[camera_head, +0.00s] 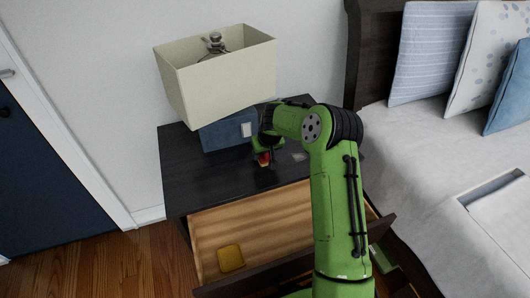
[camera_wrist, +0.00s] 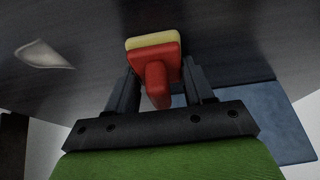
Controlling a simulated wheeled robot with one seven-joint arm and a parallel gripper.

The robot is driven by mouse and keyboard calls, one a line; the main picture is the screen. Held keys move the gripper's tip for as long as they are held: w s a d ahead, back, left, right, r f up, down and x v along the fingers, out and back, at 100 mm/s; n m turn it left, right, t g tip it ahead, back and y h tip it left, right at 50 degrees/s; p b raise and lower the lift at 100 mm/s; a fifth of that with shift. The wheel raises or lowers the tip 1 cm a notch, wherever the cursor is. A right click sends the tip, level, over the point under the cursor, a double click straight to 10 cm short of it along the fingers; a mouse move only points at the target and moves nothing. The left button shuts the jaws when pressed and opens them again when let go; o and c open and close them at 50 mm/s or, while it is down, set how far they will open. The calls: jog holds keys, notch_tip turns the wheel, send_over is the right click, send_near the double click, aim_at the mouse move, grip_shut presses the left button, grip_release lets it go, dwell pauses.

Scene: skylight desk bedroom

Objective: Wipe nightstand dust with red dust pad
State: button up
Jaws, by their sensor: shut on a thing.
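The red dust pad (camera_wrist: 154,64) has a red back and handle and a yellow underside. My gripper (camera_wrist: 158,90) is shut on its red handle in the wrist view. In the head view the red pad (camera_head: 264,159) shows small below my gripper (camera_head: 266,146), at or just above the top of the dark nightstand (camera_head: 185,178). I cannot tell whether it touches the surface. A pale grey dust patch (camera_head: 299,157) lies on the nightstand to the right of the pad. It also shows in the wrist view (camera_wrist: 44,56), at the left.
A lamp with a cream shade (camera_head: 222,80) and blue base (camera_head: 222,131) stands at the nightstand's back. The drawer (camera_head: 265,215) is open, with a yellow object (camera_head: 230,258) inside. The bed (camera_head: 430,160) stands close on the right.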

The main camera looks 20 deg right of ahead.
jog(key=shift+w, duration=0.35)
notch_tip(320, 180, up, 4)
jog(key=shift+s+f+p, duration=0.1)
jog(key=shift+f+p, duration=0.05)
jog(key=shift+p, duration=0.8)
jog(key=shift+r+p, duration=0.55)
jog(key=shift+r, duration=0.05)
jog(key=shift+r+p, duration=1.05)
jog(key=shift+r, duration=0.65)
